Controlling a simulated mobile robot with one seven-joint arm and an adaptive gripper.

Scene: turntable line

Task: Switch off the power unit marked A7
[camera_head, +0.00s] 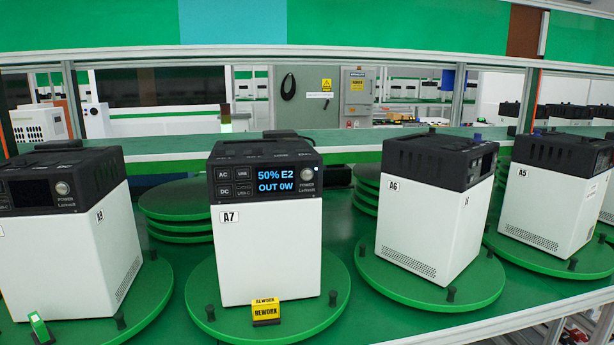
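The power unit marked A7 (268,240) stands upright on a round green turntable plate (335,305) left of the picture's middle. It has a white body and a black top, and its front faces me. Its screen (275,181) is lit blue and reads "50% E2" and "OUT 0W". A round silver power knob or button (306,174) sits right of the screen, with a small light beside it. AC, USB and DC buttons are left of the screen. A yellow "REWORK" tag (266,311) stands on the plate before the unit. My gripper is not in view.
Similar units stand on their own green plates: A9 (85,250) at left with a dark screen, A6 (420,230) and A5 (545,215) at right. A metal rail (470,330) runs along the front right. Stacked green plates (180,205) lie behind A7.

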